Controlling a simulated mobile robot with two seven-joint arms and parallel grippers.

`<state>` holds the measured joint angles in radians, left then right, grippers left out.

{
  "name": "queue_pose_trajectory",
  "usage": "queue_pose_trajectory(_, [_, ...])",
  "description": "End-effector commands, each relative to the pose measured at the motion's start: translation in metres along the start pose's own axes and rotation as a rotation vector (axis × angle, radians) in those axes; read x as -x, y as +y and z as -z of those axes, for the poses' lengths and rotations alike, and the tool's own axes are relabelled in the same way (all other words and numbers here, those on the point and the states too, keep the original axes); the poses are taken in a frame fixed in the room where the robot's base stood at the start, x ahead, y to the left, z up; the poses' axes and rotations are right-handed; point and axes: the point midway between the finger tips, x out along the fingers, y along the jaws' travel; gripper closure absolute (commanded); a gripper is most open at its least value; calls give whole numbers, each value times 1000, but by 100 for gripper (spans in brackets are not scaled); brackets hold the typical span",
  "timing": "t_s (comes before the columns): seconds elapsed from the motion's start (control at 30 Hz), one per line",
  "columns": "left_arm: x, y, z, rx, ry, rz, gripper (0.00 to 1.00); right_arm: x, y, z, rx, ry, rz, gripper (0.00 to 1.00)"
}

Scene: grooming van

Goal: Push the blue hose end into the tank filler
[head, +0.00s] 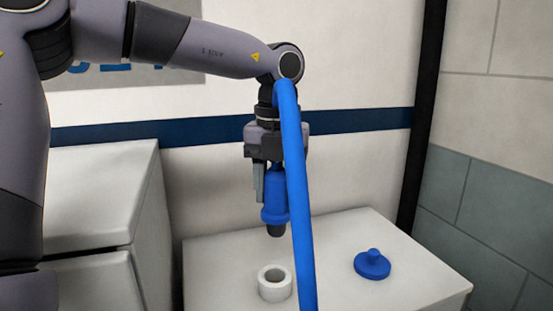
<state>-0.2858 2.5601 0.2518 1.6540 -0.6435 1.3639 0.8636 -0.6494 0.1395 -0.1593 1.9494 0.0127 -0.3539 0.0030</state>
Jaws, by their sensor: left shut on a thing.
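My left gripper (267,165) points down and is shut on the blue hose end (273,206). The hose end is upright, with a dark tip at its bottom. The tip is in the air above the white tank filler (274,283), apart from it. The filler is a short round neck with an open hole on top of the white tank (333,259). The blue hose (297,180) passes in front of the gripper and hides part of its right side. My right gripper does not show.
A blue cap (372,265) with a knob lies on the tank top, right of the filler. A white cabinet (100,200) stands at the left. A dark post (424,120) and a tiled wall (490,160) are at the right. The tank's back right corner is clear.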

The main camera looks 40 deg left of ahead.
Motion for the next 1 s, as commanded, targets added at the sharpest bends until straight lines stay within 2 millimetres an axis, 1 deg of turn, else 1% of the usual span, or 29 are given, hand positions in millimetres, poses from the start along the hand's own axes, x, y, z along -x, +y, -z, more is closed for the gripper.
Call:
queue_pose_trajectory(0.03, [-7,0,1,-63,1,0,100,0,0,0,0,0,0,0])
queue_pose_trajectory(0.13, [-18,1,3,-171,3,2,100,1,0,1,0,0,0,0])
queue_pose_trajectory(0.2, [-24,1,3,-226,2,4,100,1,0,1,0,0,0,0])
queue_pose_trajectory(0.33, [-30,2,4,-283,2,5,100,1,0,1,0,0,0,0])
queue_pose_trajectory(0.57, [-42,2,5,-297,4,5,100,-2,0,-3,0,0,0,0])
queue_pose_trajectory(0.73, [-59,2,5,-296,4,5,100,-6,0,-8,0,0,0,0])
queue_pose_trajectory(0.8, [-68,2,5,-295,3,6,100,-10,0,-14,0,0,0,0])
queue_pose_trajectory(0.9, [-76,2,5,-295,3,6,100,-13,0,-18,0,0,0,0])
queue_pose_trajectory(1.0, [-79,2,5,-295,3,5,100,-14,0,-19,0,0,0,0])
